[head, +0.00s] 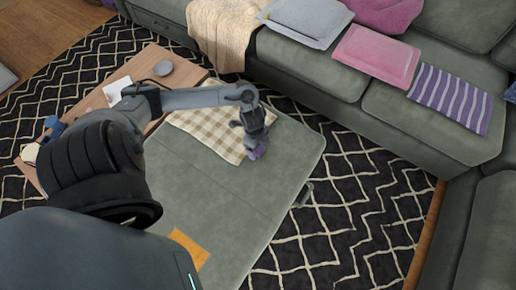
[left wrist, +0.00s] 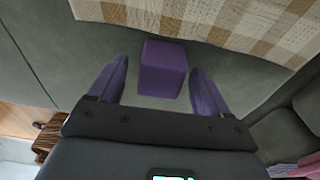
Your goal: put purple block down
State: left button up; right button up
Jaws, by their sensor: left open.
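The purple block (left wrist: 163,68) shows in the left wrist view between the two fingers of my left gripper (left wrist: 157,88), with a gap on both sides. The gripper is open around it. The block appears to rest on the green ottoman (left wrist: 55,45), just beside the checkered cloth (left wrist: 220,22). In the head view my left gripper (head: 256,152) is low over the ottoman (head: 205,195) at the cloth's right end. A bit of purple shows at its tip, but I cannot tell block from fingers there. My right gripper is not in view.
A wooden table (head: 165,52) with small objects adjoins the ottoman's left side. An orange sheet (head: 188,246) lies near the ottoman's front. The green sofa (head: 305,68) with pillows stands behind. The ottoman's middle is clear.

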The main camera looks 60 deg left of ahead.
pick_arm(q)
jog(key=c, duration=1.1)
jog(key=shift+c, duration=0.2)
jog(key=shift+r, duration=0.15)
